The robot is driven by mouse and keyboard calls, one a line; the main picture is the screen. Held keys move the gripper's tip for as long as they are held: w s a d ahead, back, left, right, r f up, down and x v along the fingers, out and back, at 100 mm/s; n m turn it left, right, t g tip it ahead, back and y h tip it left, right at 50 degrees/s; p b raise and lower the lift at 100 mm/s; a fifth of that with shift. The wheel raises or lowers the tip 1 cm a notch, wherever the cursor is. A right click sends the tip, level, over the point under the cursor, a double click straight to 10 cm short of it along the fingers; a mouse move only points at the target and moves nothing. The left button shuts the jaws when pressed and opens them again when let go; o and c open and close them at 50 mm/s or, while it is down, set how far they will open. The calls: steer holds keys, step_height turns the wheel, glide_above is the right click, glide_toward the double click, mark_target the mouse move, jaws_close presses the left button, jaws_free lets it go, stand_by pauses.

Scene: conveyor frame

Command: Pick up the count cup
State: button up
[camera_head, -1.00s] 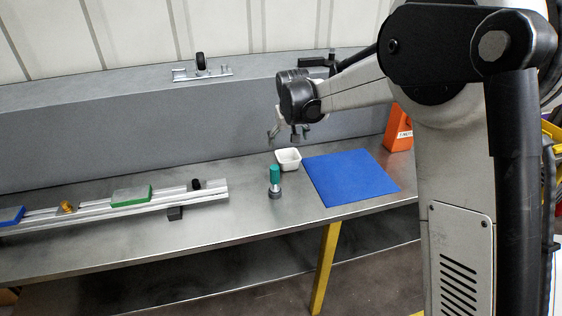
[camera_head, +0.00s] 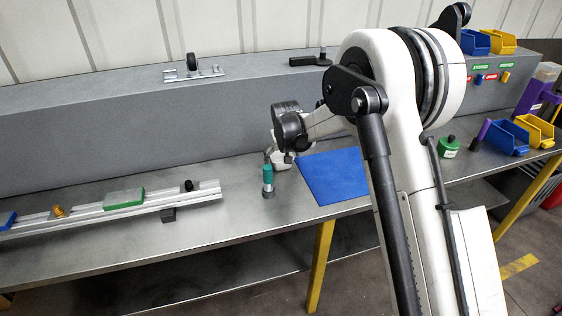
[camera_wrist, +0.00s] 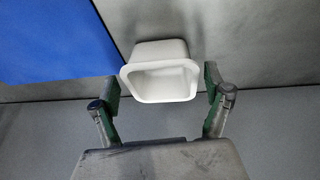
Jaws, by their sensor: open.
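The count cup appears to be a small white cup with a squarish rim. It shows in the wrist view (camera_wrist: 160,50), with its open mouth partly toward the camera. In the head view it is mostly hidden behind my gripper (camera_head: 279,156). My gripper is open; in the wrist view its two fingers (camera_wrist: 161,84) stand on either side of the cup, with narrow gaps. The fingers do not appear closed on it.
A blue mat (camera_head: 335,180) lies just right of the cup. A rail with parts (camera_head: 165,200) is at left. A grey raised ledge (camera_head: 130,120) runs behind. Colored bins (camera_head: 508,138) stand at right.

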steer(key=shift+w+a+f, duration=0.1)
steer(key=shift+w+f, duration=0.2)
steer(key=shift+f, duration=0.35)
steer(key=c, duration=1.3)
steer(key=shift+o, duration=0.2)
